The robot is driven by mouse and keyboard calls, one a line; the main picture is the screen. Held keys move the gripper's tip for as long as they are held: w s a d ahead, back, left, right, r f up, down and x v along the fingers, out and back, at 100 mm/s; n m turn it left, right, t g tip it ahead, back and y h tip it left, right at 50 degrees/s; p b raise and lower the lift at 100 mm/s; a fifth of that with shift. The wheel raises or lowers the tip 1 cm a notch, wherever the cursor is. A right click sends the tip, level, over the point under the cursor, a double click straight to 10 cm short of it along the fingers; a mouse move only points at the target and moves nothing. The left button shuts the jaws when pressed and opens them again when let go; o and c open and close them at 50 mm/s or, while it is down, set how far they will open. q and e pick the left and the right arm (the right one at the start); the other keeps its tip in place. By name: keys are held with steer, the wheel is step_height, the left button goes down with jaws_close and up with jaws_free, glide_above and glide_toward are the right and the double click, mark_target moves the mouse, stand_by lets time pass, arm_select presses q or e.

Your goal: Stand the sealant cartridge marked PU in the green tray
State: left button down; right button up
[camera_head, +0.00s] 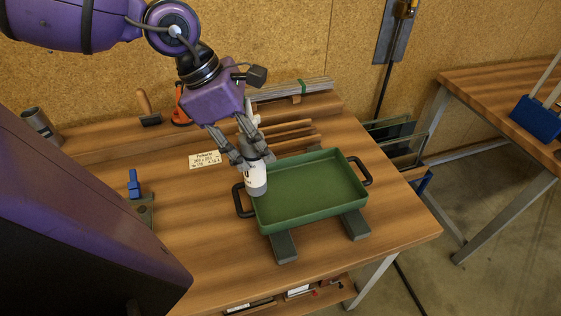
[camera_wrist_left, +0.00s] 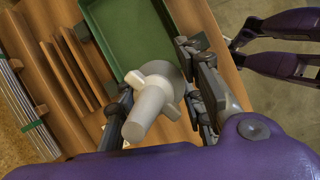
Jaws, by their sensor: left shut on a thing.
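The white sealant cartridge (camera_head: 256,181) is held roughly upright, with dark lettering partly hidden by the fingers; I cannot read the full mark. My left gripper (camera_head: 249,158) is shut on its upper part. In the left wrist view the cartridge (camera_wrist_left: 150,106) shows its pale nozzle end toward the camera, between the fingers of my left gripper (camera_wrist_left: 163,100). The green tray (camera_head: 315,188) is empty, with black handles at its two ends. The cartridge is at the tray's left end, overlapping its rim in the head view; whether it touches is unclear. My right gripper is not seen.
The tray rests on dark bars (camera_head: 284,246) on the wooden bench (camera_head: 215,245). Wooden strips (camera_head: 290,137) and a small label card (camera_head: 205,160) lie behind. A blue-handled tool (camera_head: 134,184) is at the left. Bench surface in front is clear.

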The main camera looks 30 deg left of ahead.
arm_select(q)
steer(key=w+f+b, duration=0.4)
steer(key=w+f, duration=0.1)
steer(key=f, duration=0.4)
steer(key=shift+d, duration=0.35)
steer(key=shift+f, duration=0.1)
steer(key=c, duration=1.2)
jaws_free()
steer(key=shift+s, duration=0.1)
